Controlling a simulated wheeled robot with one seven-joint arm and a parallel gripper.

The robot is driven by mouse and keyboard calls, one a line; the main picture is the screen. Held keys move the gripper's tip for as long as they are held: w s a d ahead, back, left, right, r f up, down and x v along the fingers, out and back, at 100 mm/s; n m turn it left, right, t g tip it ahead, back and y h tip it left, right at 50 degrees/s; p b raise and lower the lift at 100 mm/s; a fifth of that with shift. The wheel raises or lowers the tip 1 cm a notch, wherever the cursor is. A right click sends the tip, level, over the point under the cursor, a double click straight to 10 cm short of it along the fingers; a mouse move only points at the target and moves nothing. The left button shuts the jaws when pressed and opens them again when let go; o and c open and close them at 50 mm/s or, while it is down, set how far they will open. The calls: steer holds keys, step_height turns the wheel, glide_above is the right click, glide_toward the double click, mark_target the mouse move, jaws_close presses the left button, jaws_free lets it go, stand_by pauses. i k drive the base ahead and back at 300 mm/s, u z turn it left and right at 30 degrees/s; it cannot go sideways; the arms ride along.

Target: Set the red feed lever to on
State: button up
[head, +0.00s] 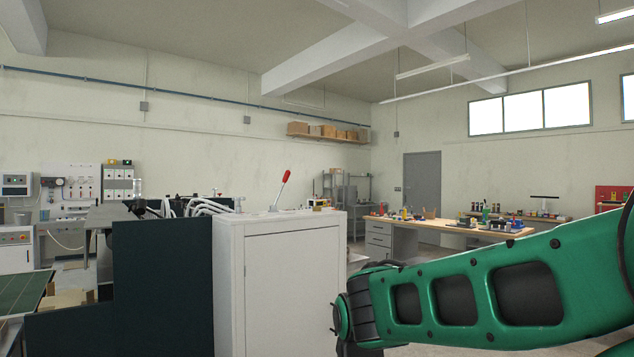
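The red feed lever (282,188) stands on top of a white cabinet (293,275) near the middle of the head view. It has a thin metal shaft and a red grip at its upper end, and it leans up and to the right. No on or off marking can be read at this size. My green arm reaches in from the right edge, with its dark joint to the right of the cabinet and lower than the lever. My gripper is not in view, so whether it holds anything is hidden.
A dark green panel (165,285) adjoins the cabinet's left side, with white hoses (208,206) behind it. A workbench (450,226) with small items stands at the back right. Grey shelving (347,190) stands behind the cabinet. The air around the lever looks clear.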

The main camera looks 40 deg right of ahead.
mark_target(287, 173)
steer(key=z, duration=0.35)
steer(key=i, duration=0.85)
